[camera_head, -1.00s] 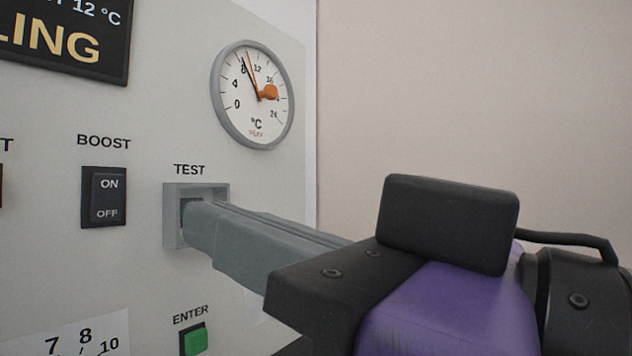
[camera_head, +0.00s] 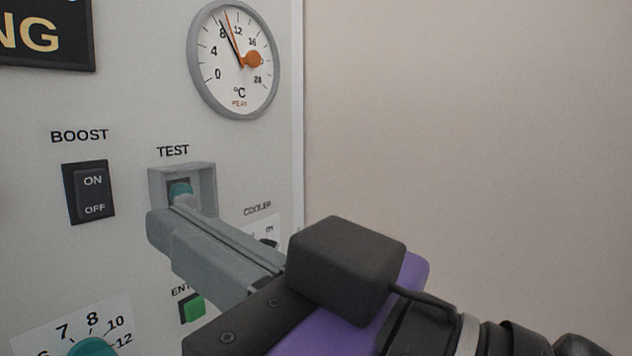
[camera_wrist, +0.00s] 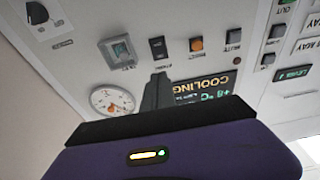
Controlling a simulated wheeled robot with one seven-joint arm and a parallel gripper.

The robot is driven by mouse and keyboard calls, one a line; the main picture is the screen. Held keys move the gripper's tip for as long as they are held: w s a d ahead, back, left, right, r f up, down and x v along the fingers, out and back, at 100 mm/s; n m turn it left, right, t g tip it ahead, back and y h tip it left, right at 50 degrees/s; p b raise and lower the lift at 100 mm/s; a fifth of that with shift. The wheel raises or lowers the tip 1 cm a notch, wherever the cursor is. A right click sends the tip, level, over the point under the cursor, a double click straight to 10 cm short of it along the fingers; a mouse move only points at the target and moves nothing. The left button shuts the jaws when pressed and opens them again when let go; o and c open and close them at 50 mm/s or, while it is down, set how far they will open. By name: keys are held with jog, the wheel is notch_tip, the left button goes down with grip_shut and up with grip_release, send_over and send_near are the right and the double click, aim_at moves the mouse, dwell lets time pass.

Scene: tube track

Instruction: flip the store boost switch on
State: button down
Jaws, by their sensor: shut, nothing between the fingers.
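The boost switch (camera_head: 88,193) is a black rocker under the word BOOST, with ON on its upper half and OFF on its lower half. Which half is pressed in I cannot tell. It also shows upside down in the wrist view (camera_wrist: 157,47). My gripper (camera_head: 163,230) is shut and empty. In the head view its tips appear right of and below the switch, in front of the lower edge of the TEST box. In the wrist view my gripper's tips (camera_wrist: 158,78) point towards the panel near the switch. They appear apart from the switch.
The grey recessed TEST box (camera_head: 208,188) with a teal button is just right of the switch. A round dial (camera_head: 234,88) is above, a green ENTER button (camera_head: 192,308) below. An orange button (camera_wrist: 196,45) sits on the switch's other side. The space before the switch is clear.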

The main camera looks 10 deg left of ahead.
aim_at(97, 171)
jog(key=p+x, duration=0.4)
jog(key=x, duration=0.7)
jog(key=shift+w+f, duration=0.1)
jog(key=shift+a+r+p, duration=0.2)
jog(key=shift+r+p, duration=0.15)
jog(key=shift+p, duration=0.4)
jog(key=shift+w+a+h+p, duration=0.1)
jog(key=shift+h+p, duration=0.2)
jog(key=shift+h, duration=0.1)
jog(key=shift+f, duration=0.25)
